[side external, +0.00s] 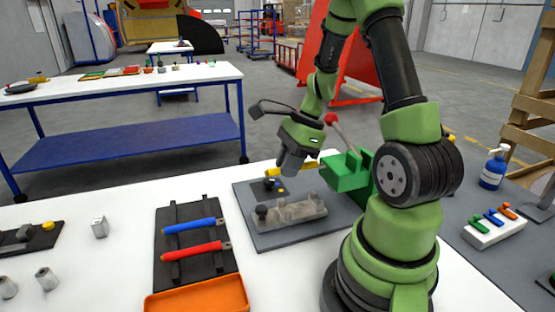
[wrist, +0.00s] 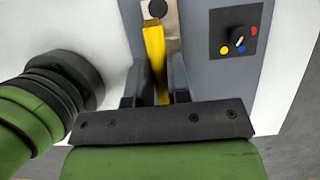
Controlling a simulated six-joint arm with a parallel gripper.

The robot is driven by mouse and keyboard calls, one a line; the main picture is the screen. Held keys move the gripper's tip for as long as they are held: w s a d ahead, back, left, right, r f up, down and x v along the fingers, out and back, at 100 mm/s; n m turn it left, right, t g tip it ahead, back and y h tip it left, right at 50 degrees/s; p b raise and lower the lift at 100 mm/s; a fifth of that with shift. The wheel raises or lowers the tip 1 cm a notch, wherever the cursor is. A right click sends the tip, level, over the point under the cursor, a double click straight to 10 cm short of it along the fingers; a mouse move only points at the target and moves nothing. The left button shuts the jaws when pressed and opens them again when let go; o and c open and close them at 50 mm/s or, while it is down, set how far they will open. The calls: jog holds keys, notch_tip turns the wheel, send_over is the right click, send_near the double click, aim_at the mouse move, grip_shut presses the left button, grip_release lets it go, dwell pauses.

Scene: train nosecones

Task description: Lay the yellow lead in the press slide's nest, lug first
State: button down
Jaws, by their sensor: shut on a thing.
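The yellow lead (wrist: 155,52) is held between the two dark fingers of my gripper (wrist: 155,88) and points away from them in the wrist view. In the side view the lead (side external: 306,167) shows on both sides of my gripper (side external: 290,168), above the grey plate. The press slide (side external: 290,212), a grey metal block with a black knob, lies on the plate nearer the camera. In the wrist view the slide (wrist: 145,18) is at the top, by the lead's far end. I cannot tell whether they touch. The lug and nest cannot be made out.
The green press (side external: 348,172) with a red-knobbed lever stands right of my gripper. A dial panel (wrist: 236,36) with coloured dots is beside the slide. A black tray (side external: 170,274) holds blue- and red-handled tools; an orange tray (side external: 197,297) is in front.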

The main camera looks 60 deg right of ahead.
send_over(293, 211)
jog(key=w+a, duration=0.1)
jog(key=shift+a+f, duration=0.1)
jog(key=shift+f, duration=3.4)
jog(key=shift+s+d+f, duration=0.15)
jog(key=shift+s+d, duration=0.3)
jog(key=shift+d, duration=0.1)
jog(key=shift+f, duration=1)
